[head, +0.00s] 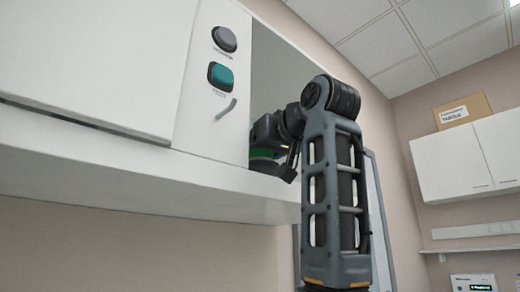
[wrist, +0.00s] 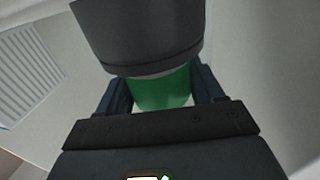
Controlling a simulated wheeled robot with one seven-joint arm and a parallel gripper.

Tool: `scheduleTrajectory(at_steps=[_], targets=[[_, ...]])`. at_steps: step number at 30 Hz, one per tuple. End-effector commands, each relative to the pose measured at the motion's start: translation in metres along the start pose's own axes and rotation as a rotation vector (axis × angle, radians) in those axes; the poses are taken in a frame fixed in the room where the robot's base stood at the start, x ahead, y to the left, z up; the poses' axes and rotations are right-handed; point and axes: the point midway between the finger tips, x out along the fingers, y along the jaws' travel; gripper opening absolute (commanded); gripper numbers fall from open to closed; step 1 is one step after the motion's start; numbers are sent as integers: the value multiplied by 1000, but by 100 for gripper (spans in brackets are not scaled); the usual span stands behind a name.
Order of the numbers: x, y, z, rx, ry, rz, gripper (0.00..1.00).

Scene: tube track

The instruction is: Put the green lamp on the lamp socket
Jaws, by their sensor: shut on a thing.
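The green lamp (wrist: 160,92) is between the two dark fingers of my gripper (wrist: 161,84) in the wrist view, and the gripper is shut on it. A dark cylinder (wrist: 138,35) with a pale rim sits right at the lamp's far end. I cannot tell whether the cylinder is the lamp socket, or whether it touches the lamp. In the head view, a bit of green (head: 264,153) shows at my gripper (head: 273,161), beside the white panel; my arm hides much of that spot. No lamp socket can be made out for sure in the head view.
A white panel carries a dark round knob (head: 224,39), a teal button (head: 220,76) and a small grey handle (head: 226,108). A white ledge (head: 130,172) runs below it. White wall cabinets (head: 470,158) with a cardboard box (head: 462,111) on top are at the right.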

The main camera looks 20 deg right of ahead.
Motion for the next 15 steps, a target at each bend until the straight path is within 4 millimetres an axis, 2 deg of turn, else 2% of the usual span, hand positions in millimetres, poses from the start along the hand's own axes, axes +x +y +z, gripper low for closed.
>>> scheduleTrajectory(at_steps=[1,2,3,9,15], targets=[[0,0,3,0,0,0,35],[0,0,3,0,0,0,68],[0,0,2,0,0,0,72],[0,0,2,0,0,0,91],[0,0,2,0,0,0,92]])
